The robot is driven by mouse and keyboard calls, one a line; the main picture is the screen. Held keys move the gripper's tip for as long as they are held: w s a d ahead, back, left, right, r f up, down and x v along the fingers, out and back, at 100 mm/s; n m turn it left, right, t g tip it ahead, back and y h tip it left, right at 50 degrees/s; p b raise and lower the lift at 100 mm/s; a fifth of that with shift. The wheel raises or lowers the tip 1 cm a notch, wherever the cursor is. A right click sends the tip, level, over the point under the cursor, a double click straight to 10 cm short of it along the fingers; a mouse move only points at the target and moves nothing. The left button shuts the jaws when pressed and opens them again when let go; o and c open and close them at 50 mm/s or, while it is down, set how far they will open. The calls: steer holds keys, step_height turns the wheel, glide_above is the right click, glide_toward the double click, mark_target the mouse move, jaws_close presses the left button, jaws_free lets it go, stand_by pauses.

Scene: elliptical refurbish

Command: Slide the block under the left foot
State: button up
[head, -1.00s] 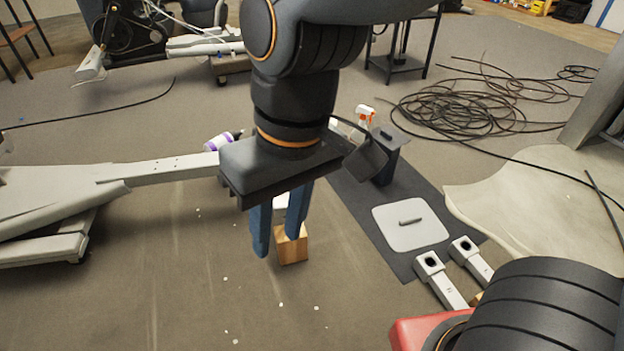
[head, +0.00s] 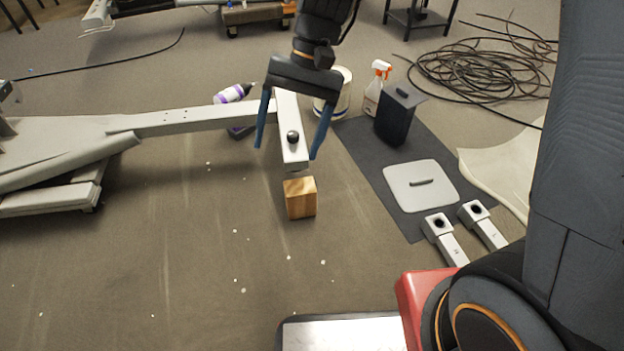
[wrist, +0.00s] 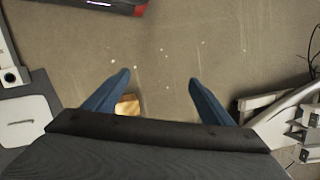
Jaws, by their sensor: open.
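The wooden block (head: 300,198) stands on the floor at the near end of the pale crossbar foot (head: 288,110), which has a black knob on top. The foot's end is just above and behind the block; I cannot tell whether they touch or overlap. My gripper (head: 286,151) is open and empty, its blue fingers on either side of the foot in the head view, beyond the block. In the wrist view the fingers (wrist: 160,80) are wide apart, and the block (wrist: 127,105) shows partly beside the left finger, cut off by the gripper body.
A long pale beam (head: 190,120) runs left from the foot. A purple-white bottle (head: 233,93), a tub (head: 335,90) and a spray bottle (head: 376,88) stand behind. A dark mat (head: 372,155) with a pale lid (head: 420,185) lies right. Floor left of the block is clear.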

steer(key=w+d+f+m+y+b, duration=0.1)
steer(key=w+d+f+m+y, duration=0.2)
steer(key=w+f, duration=0.45)
steer(key=w+d+f+m+y, duration=0.1)
steer(key=w+d+f+m, duration=0.4)
steer(key=f, duration=0.5)
steer(key=w+d+f+m+t+y+b, duration=0.1)
steer(key=w+d+f+m+y, duration=0.1)
steer(key=d+f, duration=0.5)
steer(key=w+d+f+m+y, duration=0.1)
steer(key=d+f+m+y, duration=0.15)
steer(key=f, duration=0.85)
steer(key=m+y+b, duration=0.3)
steer(key=y+b, duration=0.2)
glide_toward(288, 191)
steer(key=f, duration=0.2)
steer(key=w+a+f, duration=0.1)
steer(key=shift+w+a+f+g, duration=0.1)
steer(key=shift+g, duration=0.2)
steer(key=shift+a+r+y, duration=0.35)
steer(key=shift+a, duration=0.15)
steer(key=shift+a, duration=0.1)
